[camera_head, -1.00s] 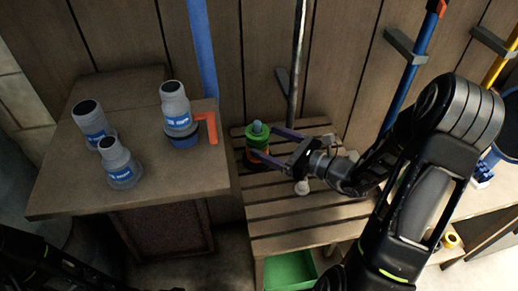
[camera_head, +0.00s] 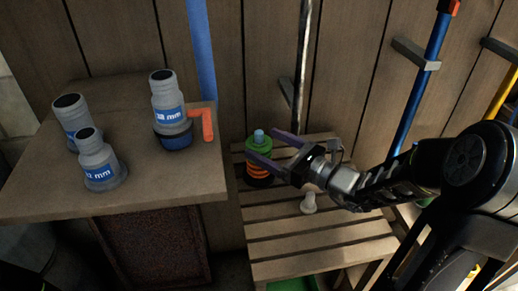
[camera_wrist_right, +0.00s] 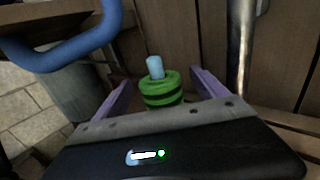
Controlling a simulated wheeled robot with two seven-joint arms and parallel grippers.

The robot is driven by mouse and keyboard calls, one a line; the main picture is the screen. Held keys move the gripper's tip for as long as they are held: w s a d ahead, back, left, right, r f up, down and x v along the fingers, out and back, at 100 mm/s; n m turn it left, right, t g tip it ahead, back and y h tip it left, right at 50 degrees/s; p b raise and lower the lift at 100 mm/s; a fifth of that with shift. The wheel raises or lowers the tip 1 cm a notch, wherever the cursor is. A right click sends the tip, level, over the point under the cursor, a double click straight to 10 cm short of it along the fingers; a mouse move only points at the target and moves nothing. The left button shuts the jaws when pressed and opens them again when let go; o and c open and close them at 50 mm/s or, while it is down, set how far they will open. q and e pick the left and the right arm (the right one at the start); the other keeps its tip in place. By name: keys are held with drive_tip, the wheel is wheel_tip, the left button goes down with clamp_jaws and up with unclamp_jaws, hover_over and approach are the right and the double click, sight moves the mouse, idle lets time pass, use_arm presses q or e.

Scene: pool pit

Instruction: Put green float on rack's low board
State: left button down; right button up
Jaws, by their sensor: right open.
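The green float (camera_head: 258,146) is a round green piece with a dark band, seen around a light-blue peg (camera_head: 259,134). It sits on top of orange rings (camera_head: 258,170) at the back left of a slatted wooden rack (camera_head: 320,247). In the right wrist view the float (camera_wrist_right: 161,90) is between the purple fingers, with a gap visible on each side. My right gripper (camera_head: 261,143) is open, its fingers reaching in from the right around the float. I cannot make out the rack's low board clearly. My left gripper is out of view.
A white knob-shaped piece (camera_head: 308,203) lies on the slats below my right gripper. A side table (camera_head: 120,190) at left holds grey fittings and an orange bracket (camera_head: 207,124). A blue pole (camera_head: 421,80) and a metal pole (camera_head: 302,65) stand by the wall. The front slats are clear.

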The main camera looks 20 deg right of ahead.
sight(249, 138)
drive_tip(key=shift+w+a, duration=0.15)
drive_tip(key=shift+w, duration=0.1)
drive_tip(key=shift+x, duration=2.65)
drive_tip(key=shift+a+f, duration=0.1)
drive_tip(key=shift+f, duration=0.05)
drive_tip(key=c, duration=1.6)
wheel_tip(249, 138, up, 18)
drive_tip(key=p, duration=0.4)
